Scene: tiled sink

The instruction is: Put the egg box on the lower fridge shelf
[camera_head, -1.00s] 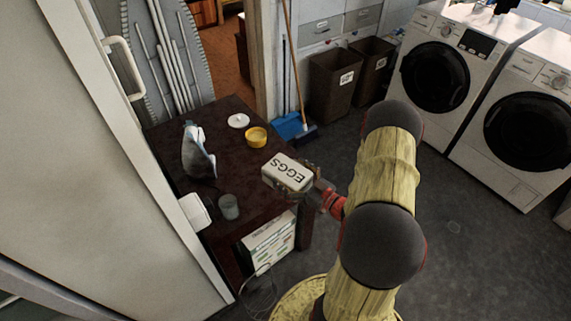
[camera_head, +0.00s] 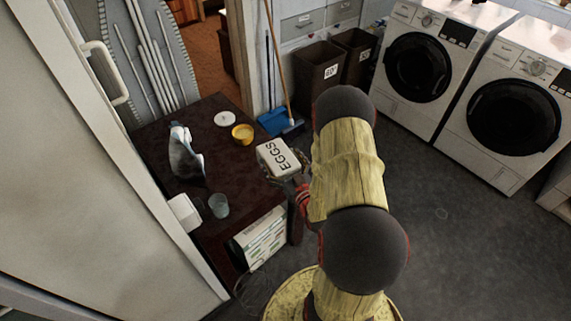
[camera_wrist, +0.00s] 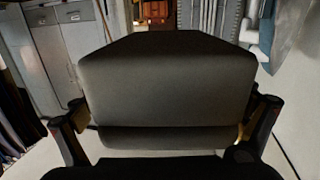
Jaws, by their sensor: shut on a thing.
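The egg box (camera_head: 277,155), pale with "EGGS" in dark letters on top, is held by my gripper (camera_head: 287,172) over the right side of the dark table. In the wrist view the egg box (camera_wrist: 165,90) fills the middle, its near side in shadow, with the fingers of my gripper (camera_wrist: 165,125) on either side of it. A tall pale door or panel (camera_head: 85,170), which looks like the fridge, fills the left of the head view and has a white handle (camera_head: 105,72). No fridge shelf is visible.
The dark table (camera_head: 215,165) bears a grey-and-white cat-like figure (camera_head: 185,155), a yellow bowl (camera_head: 243,133), a white saucer (camera_head: 225,118) and a glass (camera_head: 218,206). Brown bins (camera_head: 318,75) and washing machines (camera_head: 418,68) stand behind. The floor (camera_head: 450,220) at right is clear.

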